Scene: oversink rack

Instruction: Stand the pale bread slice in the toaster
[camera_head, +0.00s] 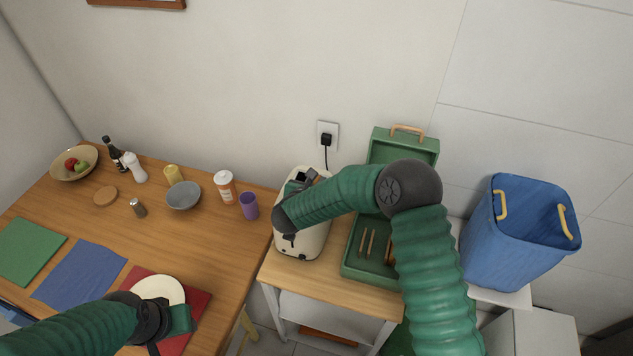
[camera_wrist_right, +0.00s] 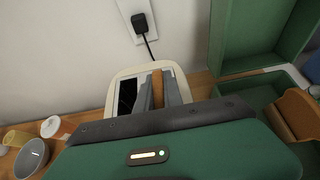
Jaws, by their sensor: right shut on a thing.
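The cream toaster (camera_head: 312,243) stands on the small wooden-topped table, and its rim shows in the right wrist view (camera_wrist_right: 118,80). My right gripper (camera_head: 302,178) is over the toaster's top, pointing down. In the right wrist view its two grey fingers (camera_wrist_right: 158,92) are shut on a bread slice (camera_wrist_right: 157,84), of which only a brown upper edge shows. The slice is at the right slot; how deep it sits is hidden. The left slot (camera_wrist_right: 127,95) looks dark and empty. My left gripper (camera_head: 172,322) is beside the white plate (camera_head: 158,289); its fingers are not clear.
A green case (camera_head: 352,269) with brown slices inside stands open right of the toaster. A blue bin (camera_head: 510,245) is farther right. A purple cup (camera_head: 249,206) and white-orange bottle (camera_head: 225,187) stand left of the toaster. A plug (camera_head: 326,139) and cord are behind it.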

